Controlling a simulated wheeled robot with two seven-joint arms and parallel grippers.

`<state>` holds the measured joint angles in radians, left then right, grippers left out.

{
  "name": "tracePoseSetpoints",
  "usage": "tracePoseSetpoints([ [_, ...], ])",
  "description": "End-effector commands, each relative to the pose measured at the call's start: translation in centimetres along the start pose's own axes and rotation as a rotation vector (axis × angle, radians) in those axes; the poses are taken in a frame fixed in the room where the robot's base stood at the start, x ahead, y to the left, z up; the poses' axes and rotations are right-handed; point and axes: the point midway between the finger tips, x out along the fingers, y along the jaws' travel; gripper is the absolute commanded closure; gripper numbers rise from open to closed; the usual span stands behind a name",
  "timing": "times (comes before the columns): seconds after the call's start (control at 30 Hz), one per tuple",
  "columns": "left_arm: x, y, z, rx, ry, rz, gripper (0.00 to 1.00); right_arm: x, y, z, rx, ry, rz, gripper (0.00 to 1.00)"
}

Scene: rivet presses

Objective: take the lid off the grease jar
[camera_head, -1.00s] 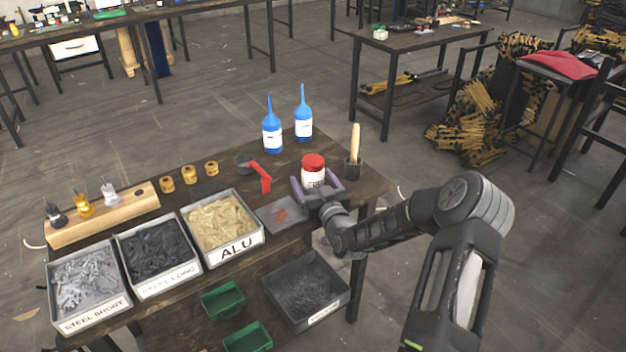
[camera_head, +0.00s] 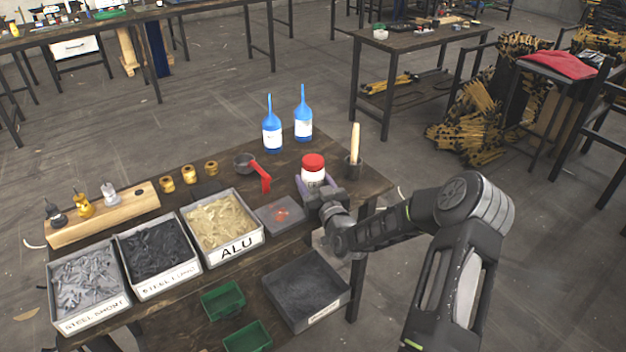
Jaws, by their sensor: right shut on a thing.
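The grease jar (camera_head: 313,177) is white with a red lid (camera_head: 313,161) on top. It stands upright near the right end of the wooden bench. My right gripper (camera_head: 315,185) reaches it from the front and is shut on the jar's white body, below the lid. The fingers hide the lower part of the jar. My left gripper is not in view.
Two blue bottles (camera_head: 272,135) stand behind the jar. A wooden-handled tool in a dark holder (camera_head: 354,168) stands close on the right. Labelled bins (camera_head: 235,247) line the front.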

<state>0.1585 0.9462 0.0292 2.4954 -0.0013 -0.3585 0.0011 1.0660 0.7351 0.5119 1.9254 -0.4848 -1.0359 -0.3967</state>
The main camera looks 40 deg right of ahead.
Motion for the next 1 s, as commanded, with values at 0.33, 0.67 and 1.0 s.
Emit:
tracePoseSetpoints([
  [0.33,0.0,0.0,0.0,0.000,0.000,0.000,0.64,0.0,0.0,-0.1,0.000,0.003,0.000,1.00],
  [0.67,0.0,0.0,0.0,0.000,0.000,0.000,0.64,0.1,-0.1,-0.9,-0.002,0.003,-0.002,1.00],
  [1.0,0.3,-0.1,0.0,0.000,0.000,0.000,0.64,0.1,-0.1,-6.4,-0.005,0.008,-0.002,1.00],
])
